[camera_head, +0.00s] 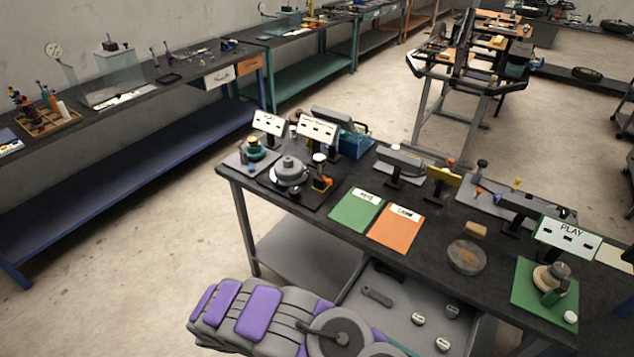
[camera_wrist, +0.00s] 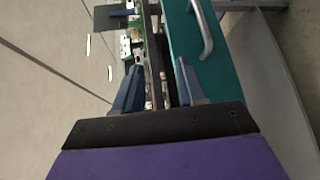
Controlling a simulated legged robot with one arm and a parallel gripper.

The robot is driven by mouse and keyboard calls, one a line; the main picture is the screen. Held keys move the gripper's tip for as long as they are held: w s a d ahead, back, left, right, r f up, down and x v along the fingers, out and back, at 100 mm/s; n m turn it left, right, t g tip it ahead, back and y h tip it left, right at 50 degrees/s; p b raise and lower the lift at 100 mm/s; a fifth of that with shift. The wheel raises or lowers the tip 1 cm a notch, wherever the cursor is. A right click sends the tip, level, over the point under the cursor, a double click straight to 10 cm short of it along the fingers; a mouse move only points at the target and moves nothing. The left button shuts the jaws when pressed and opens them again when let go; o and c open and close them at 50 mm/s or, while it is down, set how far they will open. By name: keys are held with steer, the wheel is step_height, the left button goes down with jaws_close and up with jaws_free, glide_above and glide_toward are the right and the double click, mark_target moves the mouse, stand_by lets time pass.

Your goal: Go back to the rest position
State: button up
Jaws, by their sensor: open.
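My gripper (camera_wrist: 160,92) shows in the wrist view with its two dark blue-grey fingers apart and nothing between them. In the head view, a purple and grey jointed part (camera_head: 258,312) of my arm lies folded low in front of the workbench (camera_head: 330,240). The fingertips cannot be made out in the head view. In the wrist view, a teal panel with a metal handle (camera_wrist: 203,35) is to the right of the fingers, and a narrow dark surface with small parts shows ahead between them.
The bench holds a green mat (camera_head: 356,211), an orange mat (camera_head: 397,228), a round clear dish (camera_head: 466,257) and a PLAY sign (camera_head: 568,238). An open drawer (camera_head: 400,310) with several small parts juts out beside my arm. Clear floor (camera_head: 120,285) lies to the left.

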steer(key=d+r+m+g+y, duration=0.25)
steer(key=d+r, duration=0.35)
steer(key=r, duration=0.4)
steer(key=d+r+m+g+y, duration=0.2)
steer(key=d+r+g+y, duration=0.2)
steer(key=d+r, duration=0.5)
steer(key=s+r+y, duration=0.4)
steer(key=s+r, duration=0.4)
steer(key=s+a+r+n+t+y, duration=0.1)
steer(key=s+a+t+y, duration=0.1)
steer(key=s, duration=0.3)
steer(key=s+a+r+n+t+y+b, duration=0.1)
steer(key=s+a+r+t+y, duration=0.1)
steer(key=s, duration=0.4)
steer(key=shift+s+a+n+t+y, duration=0.15)
steer(key=shift+s+n+t+y, duration=0.2)
steer(key=shift+y, duration=0.5)
steer(key=shift+w, duration=0.1)
